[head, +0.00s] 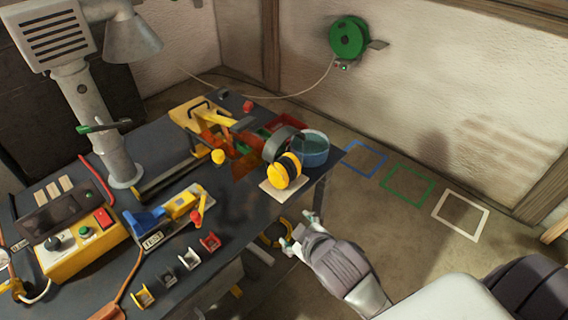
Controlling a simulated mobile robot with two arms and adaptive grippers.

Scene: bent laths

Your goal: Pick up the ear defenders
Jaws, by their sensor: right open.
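The ear defenders (285,171) have yellow and black cups and a dark grey headband. They rest on a small pale board at the right edge of the dark workbench (232,212), with the headband towards the back. My right gripper (299,230) is open and empty. It is in front of the bench edge, below the ear defenders in the picture and apart from them. My left gripper is not in view.
A teal tub (314,148) stands right behind the ear defenders. A yellow control box (80,235), a blue and yellow tool (168,216) and small coloured clamps crowd the left of the bench. Floor with coloured squares (408,182) is clear at right.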

